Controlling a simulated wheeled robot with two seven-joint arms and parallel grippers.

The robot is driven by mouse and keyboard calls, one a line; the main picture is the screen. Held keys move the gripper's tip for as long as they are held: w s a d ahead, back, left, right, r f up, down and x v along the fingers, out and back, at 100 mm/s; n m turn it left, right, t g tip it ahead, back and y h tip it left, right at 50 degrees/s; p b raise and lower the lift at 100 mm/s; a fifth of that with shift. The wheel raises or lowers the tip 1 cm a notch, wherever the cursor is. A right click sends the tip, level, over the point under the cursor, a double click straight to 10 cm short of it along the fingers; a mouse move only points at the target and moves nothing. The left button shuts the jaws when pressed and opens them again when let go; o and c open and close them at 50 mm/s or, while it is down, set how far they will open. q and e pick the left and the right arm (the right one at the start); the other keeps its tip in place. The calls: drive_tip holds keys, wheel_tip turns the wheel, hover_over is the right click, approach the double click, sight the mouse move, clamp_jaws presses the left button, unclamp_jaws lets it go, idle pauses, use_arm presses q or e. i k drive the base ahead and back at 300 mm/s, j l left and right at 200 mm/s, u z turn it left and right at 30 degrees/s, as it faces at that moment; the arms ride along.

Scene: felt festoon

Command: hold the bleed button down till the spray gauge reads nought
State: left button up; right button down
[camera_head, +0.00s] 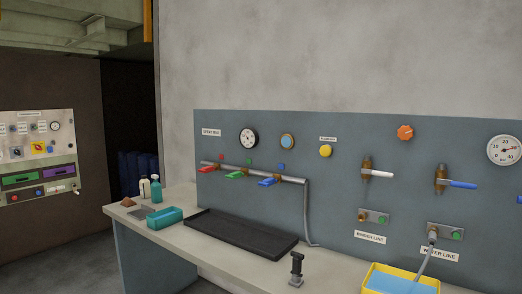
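A round white-faced gauge with a black rim (248,138) is on the blue-grey wall panel, right of a small label that seems to start with "SPRAY". Its needle is too small to read. A round yellow button (325,151) is further right, under a small white label (328,139) that I cannot read surely. Between them is a round brass-rimmed fitting with a pale blue face (287,142). Nothing touches the yellow button. Neither of my grippers is in view.
Red (207,169), green (235,174) and blue (268,181) valve levers sit on a pipe below the gauge. The bench holds a black tray (240,235), teal box (165,218), bottles, a dark upright fitting (297,268) and a yellow-rimmed tub (374,268). Another gauge (505,150) is far right.

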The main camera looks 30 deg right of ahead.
sight(325, 151)
drive_tip(key=i+u, duration=0.2)
drive_tip(key=i, duration=1.1)
drive_tip(key=i+j+z, duration=0.1)
drive_tip(key=i+z, duration=0.35)
drive_tip(key=i+j+z, duration=0.25)
drive_tip(key=z, duration=0.15)
drive_tip(key=i+j+z, duration=0.25)
drive_tip(key=z, duration=0.2)
drive_tip(key=i+j+z, duration=0.3)
drive_tip(key=z, duration=0.15)
drive_tip(key=i+j+z, duration=0.2)
drive_tip(key=j+z, duration=0.4)
drive_tip(key=j, duration=0.2)
drive_tip(key=i+j+z, duration=0.15)
drive_tip(key=j, duration=0.2)
